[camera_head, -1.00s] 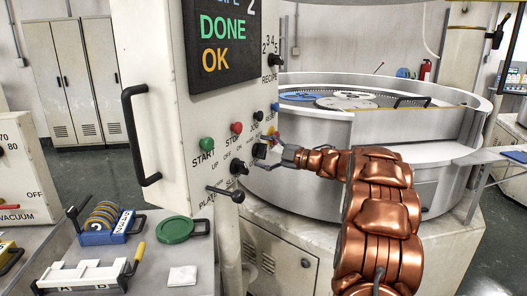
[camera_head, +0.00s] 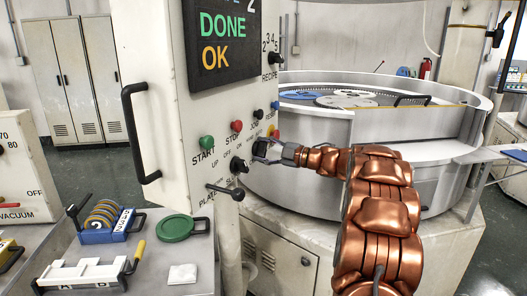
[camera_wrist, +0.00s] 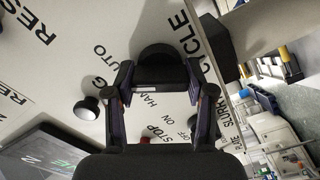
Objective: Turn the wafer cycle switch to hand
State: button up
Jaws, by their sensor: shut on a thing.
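The wafer cycle switch is a black round knob (camera_wrist: 158,50) on the white panel, beside the printed words CYCLE, AUTO and HAND in the wrist view. My gripper (camera_wrist: 160,75) has its two fingers on either side of the knob's grip and is shut on it. In the head view my gripper (camera_head: 264,149) is at the panel's right-hand face, and it hides the switch there. The fingers cover part of the knob, so I cannot tell which word it points to.
Close by on the panel (camera_head: 167,110) are a green start button (camera_head: 207,142), a red stop button (camera_head: 237,126) and another black knob (camera_head: 239,166). A lever (camera_head: 225,191) juts out below. A round lapping machine (camera_head: 300,140) stands behind my arm.

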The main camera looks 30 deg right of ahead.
jog(key=shift+f+b, duration=0.25)
jog(key=shift+b, duration=0.35)
jog(key=n+b, duration=0.2)
jog(key=b, duration=0.1)
jog(key=shift+f, duration=0.15)
jog(key=n+b, duration=0.4)
jog(key=b, duration=0.4)
jog(key=shift+f+n, duration=0.1)
jog(key=shift+n, duration=0.2)
jog(key=n+b, duration=0.3)
jog(key=b, duration=0.2)
jog(key=shift+n+b, duration=0.3)
jog(key=shift+b, duration=0.05)
jog(key=shift+r+n+b, duration=0.25)
jog(key=shift+n+b, duration=0.45)
jog(key=shift+b, duration=0.15)
jog(key=shift+r, duration=0.1)
jog(key=o, duration=1.2)
jog(key=shift+c, duration=0.2)
jog(key=shift+s+d, duration=0.1)
